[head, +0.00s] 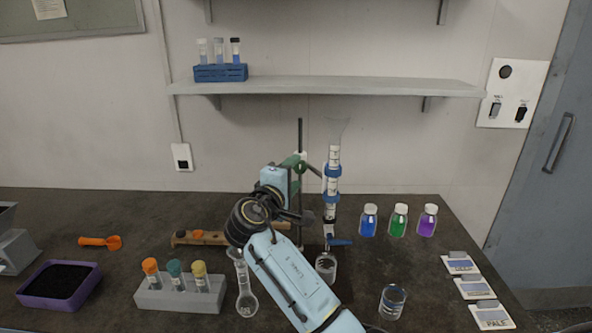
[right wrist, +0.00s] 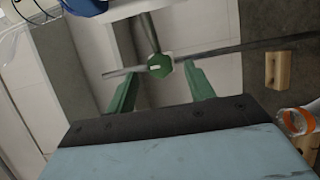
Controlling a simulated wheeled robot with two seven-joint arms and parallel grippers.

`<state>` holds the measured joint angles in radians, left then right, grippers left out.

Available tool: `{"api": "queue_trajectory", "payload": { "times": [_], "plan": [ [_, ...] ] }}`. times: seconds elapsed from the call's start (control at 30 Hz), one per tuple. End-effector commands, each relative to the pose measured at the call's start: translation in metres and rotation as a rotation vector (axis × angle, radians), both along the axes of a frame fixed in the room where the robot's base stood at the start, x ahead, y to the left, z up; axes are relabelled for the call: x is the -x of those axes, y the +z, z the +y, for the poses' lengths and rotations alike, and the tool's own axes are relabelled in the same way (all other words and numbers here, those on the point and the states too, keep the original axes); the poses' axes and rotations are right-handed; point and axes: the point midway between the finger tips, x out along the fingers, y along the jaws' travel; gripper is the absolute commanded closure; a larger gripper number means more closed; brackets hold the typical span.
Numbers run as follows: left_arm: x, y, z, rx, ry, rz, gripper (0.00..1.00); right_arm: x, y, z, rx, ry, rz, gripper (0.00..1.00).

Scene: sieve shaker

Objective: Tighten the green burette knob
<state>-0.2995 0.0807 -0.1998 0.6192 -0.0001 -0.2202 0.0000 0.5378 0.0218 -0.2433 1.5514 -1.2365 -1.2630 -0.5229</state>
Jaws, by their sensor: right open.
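The green burette knob (right wrist: 159,66) shows in the right wrist view as a small faceted knob with a pale mark, where thin dark rods meet. My right gripper (right wrist: 162,70) is open, with one green finger on each side of the knob and a gap on both sides. In the head view my right gripper (head: 293,161) is at the stand rod (head: 300,132), left of the burette (head: 332,178), and largely hides the knob. The burette is upright, with blue clamp rings and a blue stopcock (head: 339,242) below. My left gripper is not in view.
A flask (head: 326,268) stands below the burette, and another flask (head: 244,290) is beside my right arm. A rack (head: 178,296) of capped tubes is front left. Blue, green and purple bottles (head: 398,221) stand right. A shelf (head: 330,86) is above.

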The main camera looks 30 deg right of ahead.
Motion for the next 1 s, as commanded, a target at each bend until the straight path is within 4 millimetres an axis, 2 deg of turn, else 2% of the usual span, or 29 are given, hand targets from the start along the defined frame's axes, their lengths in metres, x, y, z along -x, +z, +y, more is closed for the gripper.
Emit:
{"api": "queue_trajectory", "payload": {
  "times": [0.2, 0.5, 0.83, 1.0],
  "plan": [
    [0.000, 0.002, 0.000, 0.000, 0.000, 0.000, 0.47, -0.010, 0.000, -0.014, 0.000, 0.000, 0.000, 0.47],
    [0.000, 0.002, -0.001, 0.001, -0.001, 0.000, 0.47, -0.011, 0.000, -0.015, -0.001, 0.000, 0.000, 0.48],
    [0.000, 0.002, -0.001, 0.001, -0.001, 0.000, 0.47, -0.011, 0.000, -0.015, 0.000, 0.000, 0.000, 0.91],
    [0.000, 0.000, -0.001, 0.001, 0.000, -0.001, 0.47, -0.011, 0.001, -0.015, -0.093, 0.000, -0.056, 0.91]
  ]
}}
